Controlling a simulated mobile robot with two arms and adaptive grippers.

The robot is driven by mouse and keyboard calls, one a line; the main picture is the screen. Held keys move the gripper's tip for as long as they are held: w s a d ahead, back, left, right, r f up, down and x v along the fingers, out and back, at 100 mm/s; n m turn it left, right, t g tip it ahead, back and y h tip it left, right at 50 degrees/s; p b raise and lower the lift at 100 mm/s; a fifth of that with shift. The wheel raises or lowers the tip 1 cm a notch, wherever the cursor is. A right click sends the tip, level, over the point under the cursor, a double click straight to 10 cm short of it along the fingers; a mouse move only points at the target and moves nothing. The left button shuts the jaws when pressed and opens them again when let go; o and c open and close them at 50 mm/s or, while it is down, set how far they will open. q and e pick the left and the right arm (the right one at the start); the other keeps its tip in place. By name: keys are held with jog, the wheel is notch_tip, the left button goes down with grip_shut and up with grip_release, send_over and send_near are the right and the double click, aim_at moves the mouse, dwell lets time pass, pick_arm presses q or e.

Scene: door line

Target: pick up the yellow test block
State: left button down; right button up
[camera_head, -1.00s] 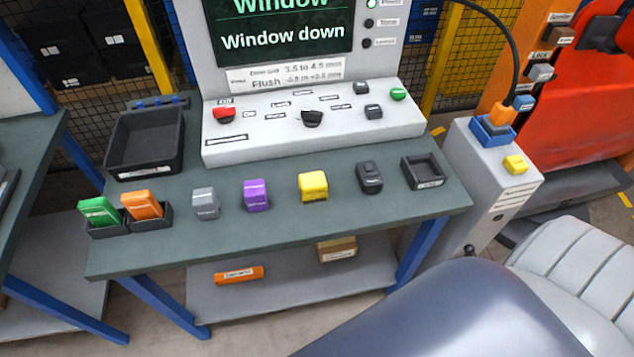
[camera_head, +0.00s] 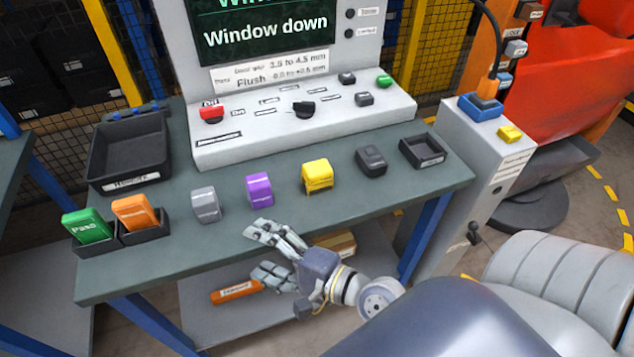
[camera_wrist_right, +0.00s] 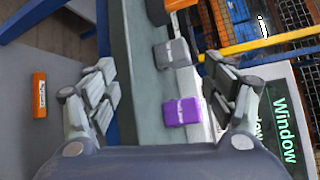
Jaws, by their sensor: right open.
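The yellow test block (camera_head: 317,175) stands on the grey-green workbench (camera_head: 240,230), between a purple block (camera_head: 259,188) and a dark grey block (camera_head: 371,161). My right gripper (camera_head: 262,252) is open and empty at the bench's front edge, in front of the purple block and to the lower left of the yellow block. In the right wrist view the fingers (camera_wrist_right: 165,95) are spread wide, with the purple block (camera_wrist_right: 182,112) and a grey block (camera_wrist_right: 172,53) beyond them. The yellow block does not show in that view. My left gripper is not in view.
A grey block (camera_head: 206,204) and holders with green (camera_head: 87,226) and orange (camera_head: 134,213) cards stand to the left. A black tray (camera_head: 128,160) is at back left, a small tray (camera_head: 423,151) at right. The control panel (camera_head: 300,130) rises behind.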

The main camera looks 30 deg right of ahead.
jog(key=w+d+r+m+t+h, duration=0.2)
jog(key=d+r+m+t+h, duration=0.15)
jog(key=d+m, duration=0.55)
jog(key=m+h, duration=0.8)
jog(key=m, duration=0.6)
send_near(318, 169)
jog(key=shift+d, duration=0.1)
jog(key=p+x, duration=0.2)
jog(key=x, duration=0.2)
jog(key=shift+w+f, duration=0.1)
jog(key=shift+w, duration=0.1)
jog(key=shift+w+d+f, duration=0.1)
jog(key=shift+w+d, duration=0.1)
jog(key=shift+w, duration=0.3)
jog(key=p+x, duration=0.1)
jog(key=x, duration=0.1)
jog(key=p+x, duration=0.1)
jog(key=x, duration=0.1)
jog(key=shift+w+r, duration=0.2)
jog(key=shift+w, duration=0.05)
jog(key=shift+w+f, duration=0.1)
jog(key=shift+w, duration=0.25)
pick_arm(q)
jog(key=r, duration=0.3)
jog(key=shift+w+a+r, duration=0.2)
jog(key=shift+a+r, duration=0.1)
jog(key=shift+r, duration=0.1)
pick_arm(e)
jog(key=c, duration=1.4)
